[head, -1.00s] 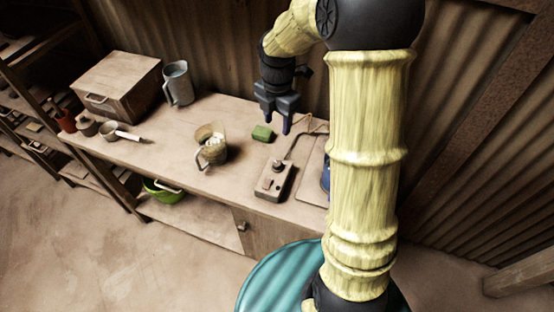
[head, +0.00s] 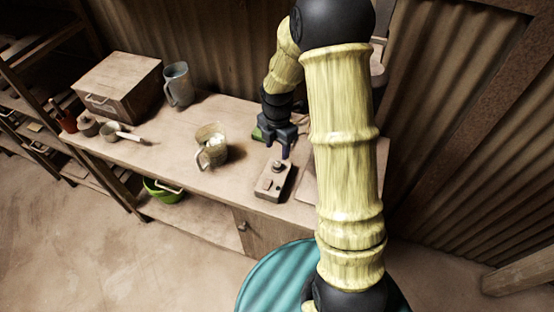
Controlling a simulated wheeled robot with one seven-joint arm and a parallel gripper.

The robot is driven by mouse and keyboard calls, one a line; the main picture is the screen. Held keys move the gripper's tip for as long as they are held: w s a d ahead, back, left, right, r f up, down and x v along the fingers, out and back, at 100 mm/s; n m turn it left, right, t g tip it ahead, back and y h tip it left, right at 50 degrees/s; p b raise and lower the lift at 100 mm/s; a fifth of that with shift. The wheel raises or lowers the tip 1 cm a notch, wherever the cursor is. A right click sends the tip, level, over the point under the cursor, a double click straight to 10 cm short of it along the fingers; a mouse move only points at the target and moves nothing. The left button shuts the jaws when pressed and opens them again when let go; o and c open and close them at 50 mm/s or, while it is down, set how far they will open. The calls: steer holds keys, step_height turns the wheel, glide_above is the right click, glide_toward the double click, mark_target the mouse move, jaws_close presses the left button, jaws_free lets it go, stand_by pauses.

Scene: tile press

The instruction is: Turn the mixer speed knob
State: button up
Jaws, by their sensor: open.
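The mixer control box (head: 272,184) is a pale box on the bench, right of the glass jug. Its dark round knob (head: 277,167) stands on the end of the box farther from me. My gripper (head: 277,154) points down just above and behind the knob, with its fingers apart and nothing seen between them. Whether a fingertip touches the knob I cannot tell.
A glass jug (head: 211,148) with pale contents stands left of the box. A green block (head: 257,134) lies partly hidden behind my gripper. A grey pitcher (head: 178,84) and a wooden box (head: 117,86) stand farther left. The bench's front edge is close to the control box.

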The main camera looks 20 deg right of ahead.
mark_target(277, 164)
step_height(277, 164, down, 7)
steer(key=shift+f+p, duration=0.2)
steer(key=shift+p, duration=0.2)
steer(key=shift+c, duration=0.2)
steer(key=c, duration=0.9)
